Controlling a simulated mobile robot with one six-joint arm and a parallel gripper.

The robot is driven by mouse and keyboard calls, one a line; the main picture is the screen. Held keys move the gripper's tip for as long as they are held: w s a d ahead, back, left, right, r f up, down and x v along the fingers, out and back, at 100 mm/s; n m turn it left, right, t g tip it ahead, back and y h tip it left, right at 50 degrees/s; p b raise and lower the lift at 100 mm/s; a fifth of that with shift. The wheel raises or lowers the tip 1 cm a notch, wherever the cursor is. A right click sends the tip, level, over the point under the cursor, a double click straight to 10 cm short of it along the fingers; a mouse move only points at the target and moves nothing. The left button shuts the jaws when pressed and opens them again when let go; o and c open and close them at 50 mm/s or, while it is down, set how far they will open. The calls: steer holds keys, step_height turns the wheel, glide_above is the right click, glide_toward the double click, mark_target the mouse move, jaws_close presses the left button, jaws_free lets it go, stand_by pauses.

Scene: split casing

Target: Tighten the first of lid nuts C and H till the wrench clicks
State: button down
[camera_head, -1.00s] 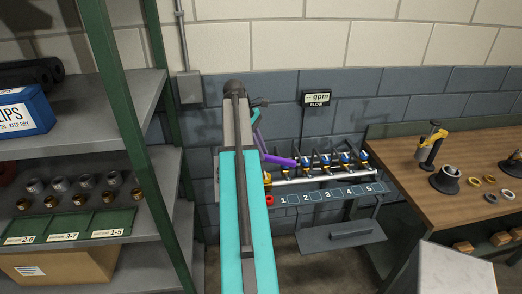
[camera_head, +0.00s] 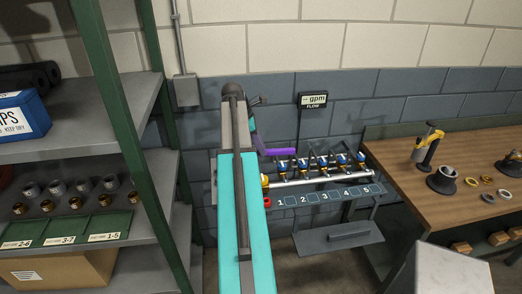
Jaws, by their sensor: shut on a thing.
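My teal and grey arm reaches away up the middle of the view and hides much behind it. Just right of its far end my gripper (camera_head: 252,124) shows only in part, small and partly covered. It is shut on a purple bar-like tool (camera_head: 280,151), which looks like the wrench. The bar lies nearly level, pointing right, in front of the wall and above the left end of the valve row in the picture. Its working end cannot be made out. I cannot make out the lid or nuts C and H.
A pipe manifold (camera_head: 320,176) with several blue-topped valves runs along the wall above a numbered strip (camera_head: 325,195). A flow display (camera_head: 312,100) hangs above. A shelf rack (camera_head: 105,120) stands left, a wooden workbench (camera_head: 405,170) right. A grey tray (camera_head: 338,238) sits low.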

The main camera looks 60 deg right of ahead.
steer(key=shift+w+d+n, duration=0.2)
steer(key=shift+d+n, duration=0.05)
steer(key=shift+n, duration=0.15)
steer(key=shift+f, duration=3.15)
steer(key=a+m, duration=0.1)
steer(key=m, duration=0.1)
steer(key=s+a+m+y, duration=0.1)
steer(key=a+m, duration=0.1)
steer(key=m, duration=0.1)
steer(key=shift+s+a+m+y, duration=0.3)
steer(key=shift+y, duration=0.1)
stand_by(0.5)
steer(key=shift+g, duration=0.3)
steer(key=shift+d, duration=0.2)
